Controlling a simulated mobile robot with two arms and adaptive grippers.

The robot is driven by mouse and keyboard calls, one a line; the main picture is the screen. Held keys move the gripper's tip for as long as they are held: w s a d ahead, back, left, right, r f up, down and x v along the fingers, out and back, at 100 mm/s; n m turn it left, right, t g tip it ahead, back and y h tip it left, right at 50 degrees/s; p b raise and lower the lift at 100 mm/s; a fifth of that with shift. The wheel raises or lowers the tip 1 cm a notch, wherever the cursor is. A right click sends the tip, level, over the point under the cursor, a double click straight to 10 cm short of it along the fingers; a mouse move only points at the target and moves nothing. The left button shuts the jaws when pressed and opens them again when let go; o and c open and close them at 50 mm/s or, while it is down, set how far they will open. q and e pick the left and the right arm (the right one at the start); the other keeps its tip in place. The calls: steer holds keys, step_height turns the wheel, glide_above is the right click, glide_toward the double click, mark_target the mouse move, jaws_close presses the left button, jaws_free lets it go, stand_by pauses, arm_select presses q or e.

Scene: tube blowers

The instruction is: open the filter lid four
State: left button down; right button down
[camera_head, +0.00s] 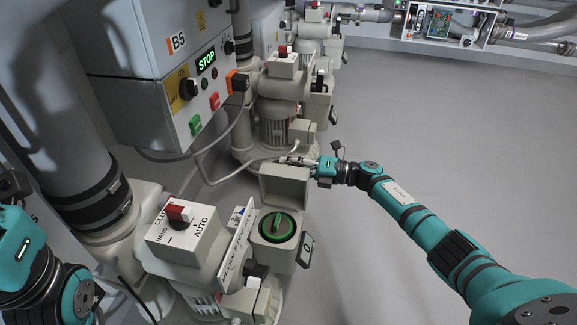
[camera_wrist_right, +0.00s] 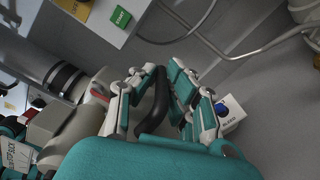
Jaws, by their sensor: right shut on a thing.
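The beige filter lid (camera_head: 285,185) stands raised on the nearest blower unit, its broad face toward the head camera. The handle is hidden in the head view. My left arm shows at the left edge, but its gripper does not.
A control cabinet (camera_head: 150,60) marked B5 with a STOP display stands at the left. A selector box (camera_head: 184,232) sits on the near unit. More blower units (camera_head: 277,120) stand behind. The grey floor (camera_head: 440,130) at the right is clear apart from my right arm.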

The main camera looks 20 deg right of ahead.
steer(key=shift+d, duration=0.1)
steer(key=c, duration=1.4)
jaws_free()
steer(key=shift+f, duration=0.1)
steer(key=shift+s+d+f, duration=0.1)
steer(key=shift+s+d, duration=0.05)
steer(key=shift+s, duration=0.05)
steer(key=v, duration=1.1)
steer(key=shift+d+r, duration=0.15)
steer(key=shift+r, duration=0.15)
